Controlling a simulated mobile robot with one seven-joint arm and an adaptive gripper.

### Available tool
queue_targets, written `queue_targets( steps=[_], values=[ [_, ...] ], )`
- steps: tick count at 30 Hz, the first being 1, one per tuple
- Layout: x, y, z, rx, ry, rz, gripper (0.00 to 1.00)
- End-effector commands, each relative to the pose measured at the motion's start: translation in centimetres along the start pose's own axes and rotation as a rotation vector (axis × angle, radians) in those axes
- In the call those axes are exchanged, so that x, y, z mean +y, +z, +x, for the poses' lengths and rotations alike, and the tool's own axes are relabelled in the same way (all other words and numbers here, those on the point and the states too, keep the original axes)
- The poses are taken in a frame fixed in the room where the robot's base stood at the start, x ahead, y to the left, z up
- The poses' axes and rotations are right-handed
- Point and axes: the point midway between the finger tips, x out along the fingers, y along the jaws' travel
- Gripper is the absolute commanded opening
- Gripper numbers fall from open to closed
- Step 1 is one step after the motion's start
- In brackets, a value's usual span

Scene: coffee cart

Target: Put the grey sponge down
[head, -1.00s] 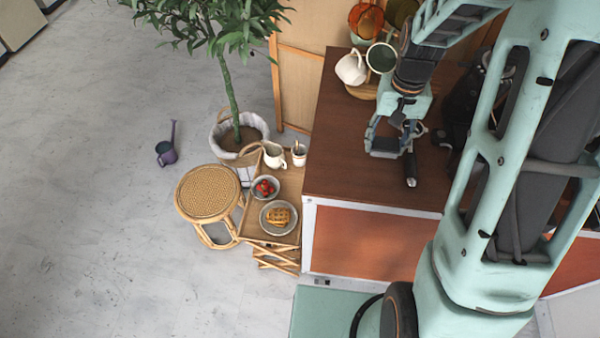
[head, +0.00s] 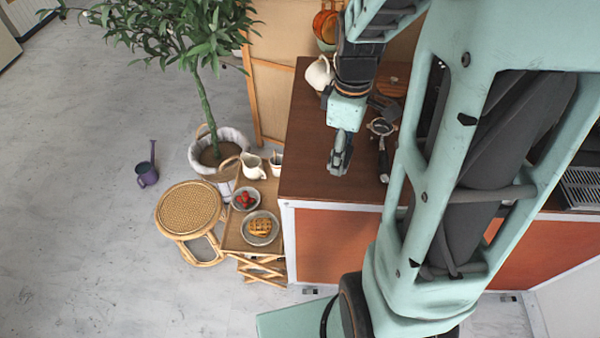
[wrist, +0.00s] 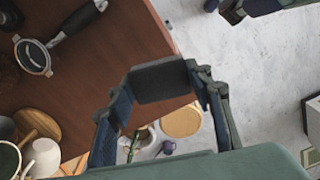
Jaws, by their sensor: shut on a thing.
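My gripper (wrist: 162,85) is shut on a dark grey block, the grey sponge (wrist: 158,80), held between its two fingertips in the wrist view. In the head view my gripper (head: 338,165) hangs over the left part of the brown counter (head: 305,175). It shows nearly edge-on there, so the sponge is hard to make out. In the wrist view the sponge appears over the counter near its edge, with floor showing beyond. I cannot tell how high it is above the top.
A portafilter (head: 382,128) lies on the counter right of my gripper. A cream jug (head: 320,73) stands behind. Left of the counter are a small wooden table (head: 234,238) with plates and jugs, a rattan stool (head: 188,208) and a potted plant (head: 220,148). The counter's front-left area is clear.

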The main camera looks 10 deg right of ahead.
Motion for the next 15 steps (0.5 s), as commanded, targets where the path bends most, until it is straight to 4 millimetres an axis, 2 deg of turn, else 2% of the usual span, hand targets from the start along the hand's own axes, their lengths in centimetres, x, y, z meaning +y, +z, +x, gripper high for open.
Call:
queue_targets(
  steps=[3,9,12,15],
  values=[
    [-0.6,1.4,-0.3,0.003,0.0,-0.135,0.28],
    [-1.2,2.4,-0.5,0.006,-0.002,-0.269,0.28],
    [-1.1,1.8,-0.1,0.006,-0.004,-0.291,0.28],
    [-0.5,0.1,0.9,0.006,-0.005,-0.297,0.28]
  ],
)
